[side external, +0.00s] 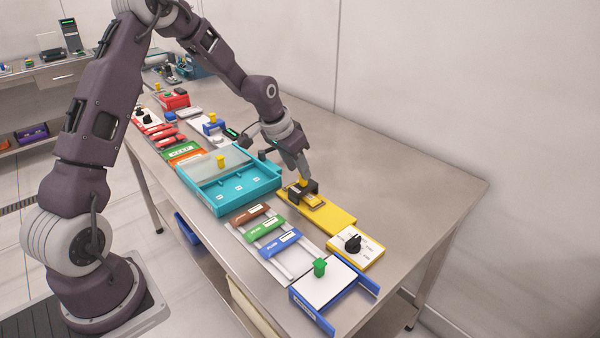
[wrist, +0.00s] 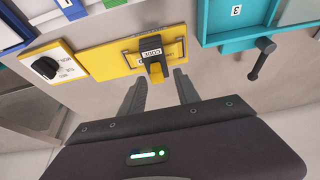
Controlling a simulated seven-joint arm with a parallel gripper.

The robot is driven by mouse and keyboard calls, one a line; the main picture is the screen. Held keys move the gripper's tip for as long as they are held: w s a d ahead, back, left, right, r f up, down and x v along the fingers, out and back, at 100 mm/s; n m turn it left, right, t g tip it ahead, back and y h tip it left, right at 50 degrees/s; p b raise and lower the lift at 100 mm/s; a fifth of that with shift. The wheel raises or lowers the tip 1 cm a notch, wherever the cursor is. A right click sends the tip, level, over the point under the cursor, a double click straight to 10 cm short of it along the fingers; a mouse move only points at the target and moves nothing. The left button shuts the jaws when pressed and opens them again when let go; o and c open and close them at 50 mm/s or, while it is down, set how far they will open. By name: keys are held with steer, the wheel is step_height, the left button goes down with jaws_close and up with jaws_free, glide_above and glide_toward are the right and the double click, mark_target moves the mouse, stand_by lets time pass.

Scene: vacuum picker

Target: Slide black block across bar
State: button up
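The black block (side external: 310,186) sits on a yellow base (side external: 333,214) and carries a yellow tab on top. In the wrist view the block (wrist: 156,73) is near the middle of the yellow panel (wrist: 105,58), at a thin bar (wrist: 131,41) along the panel. A label is on the block's face. My gripper (side external: 302,178) is right above the block in the side view. In the wrist view my gripper (wrist: 159,76) has its two fingers apart, with the block's end in line with the gap; contact cannot be told.
A teal box (side external: 233,200) stands to the left of the yellow base. A white panel with a black knob (side external: 353,243) adjoins the base's near end. Colored sliders (side external: 265,228) and a blue tray (side external: 311,312) lie in front.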

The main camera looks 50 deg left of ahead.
mark_target(292, 190)
steer(key=v, duration=0.4)
steer(key=shift+s+r, duration=0.1)
steer(key=shift+r, duration=0.1)
steer(key=s+d+r+y, duration=0.1)
steer(key=s+d+r, duration=0.6)
steer(key=s+r, duration=0.4)
steer(key=s+d+r, duration=0.1)
steer(key=s+d, duration=0.2)
steer(key=s, duration=0.7)
steer(key=s+d+r+t+h, duration=0.1)
steer(key=s+d+r, duration=0.1)
steer(key=s, duration=0.8)
steer(key=shift+d, duration=0.6)
